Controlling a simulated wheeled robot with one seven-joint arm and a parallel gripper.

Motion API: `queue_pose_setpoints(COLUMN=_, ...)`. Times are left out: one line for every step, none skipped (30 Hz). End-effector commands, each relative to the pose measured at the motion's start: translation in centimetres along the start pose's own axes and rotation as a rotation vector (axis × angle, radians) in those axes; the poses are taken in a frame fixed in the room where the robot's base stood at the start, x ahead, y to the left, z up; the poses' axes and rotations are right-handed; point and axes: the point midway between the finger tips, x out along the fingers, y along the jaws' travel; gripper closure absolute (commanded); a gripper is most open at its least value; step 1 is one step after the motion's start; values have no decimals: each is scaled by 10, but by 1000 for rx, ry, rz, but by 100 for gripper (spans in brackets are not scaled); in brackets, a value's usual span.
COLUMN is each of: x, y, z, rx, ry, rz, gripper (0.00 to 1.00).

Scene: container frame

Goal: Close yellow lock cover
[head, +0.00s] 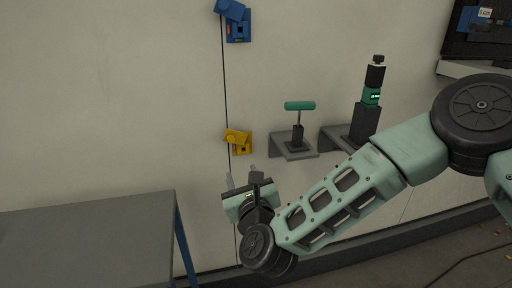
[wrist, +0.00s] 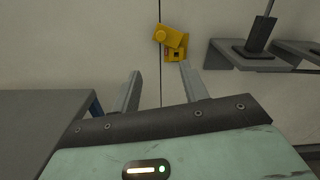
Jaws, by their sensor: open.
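The yellow lock (head: 242,147) is fixed on the pale wall over a thin dark vertical seam. Its yellow cover (head: 235,136) is tilted up and to the left of the lock body, so it stands open. In the wrist view the cover (wrist: 170,37) sits tilted over the upper part of the lock body (wrist: 175,54), whose dark opening shows. My gripper (head: 242,178) is just below the lock, apart from it, with its fingers pointing up. In the wrist view my gripper (wrist: 160,85) has its fingers spread and nothing between them. The lock is beyond the fingertips, nearer the right finger.
A blue lock (head: 238,25) with a tilted cover is higher on the same seam. Grey wall brackets hold a green-handled tool (head: 299,125) and a dark device with a green band (head: 371,97) to the right. A grey table (head: 90,235) stands at lower left.

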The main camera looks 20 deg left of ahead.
Motion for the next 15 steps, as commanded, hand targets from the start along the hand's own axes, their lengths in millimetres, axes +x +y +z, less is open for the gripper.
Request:
queue_pose_setpoints(x=2, y=0, z=0, rx=12, ry=-2, rz=-7, gripper=56)
queue_pose_setpoints(x=4, y=-1, z=0, rx=15, ry=-3, rz=-10, gripper=56)
queue_pose_setpoints(x=8, y=-1, z=1, rx=15, ry=-4, rz=-11, gripper=56)
queue_pose_setpoints(x=12, y=-1, z=1, rx=15, ry=-4, rz=-11, gripper=56)
queue_pose_setpoints(x=16, y=-1, z=1, rx=14, ry=-4, rz=-11, gripper=56)
queue_pose_setpoints(x=22, y=-1, z=1, rx=13, ry=-4, rz=-11, gripper=56)
queue_pose_setpoints(x=28, y=-2, z=1, rx=12, ry=-4, rz=-11, gripper=56)
queue_pose_setpoints(x=33, y=-2, z=1, rx=12, ry=-4, rz=-11, gripper=56)
queue_pose_setpoints(x=42, y=-1, z=1, rx=12, ry=-4, rz=-10, gripper=56)
queue_pose_setpoints(x=48, y=-2, z=2, rx=12, ry=-5, rz=-11, gripper=56)
queue_pose_setpoints(x=54, y=-2, z=2, rx=11, ry=-5, rz=-10, gripper=56)
queue_pose_setpoints(x=63, y=-2, z=2, rx=10, ry=-5, rz=-10, gripper=56)
queue_pose_setpoints(x=69, y=-1, z=2, rx=11, ry=-5, rz=-10, gripper=56)
queue_pose_setpoints(x=75, y=-1, z=1, rx=11, ry=-4, rz=-9, gripper=56)
queue_pose_setpoints(x=83, y=-2, z=2, rx=11, ry=-4, rz=-10, gripper=56)
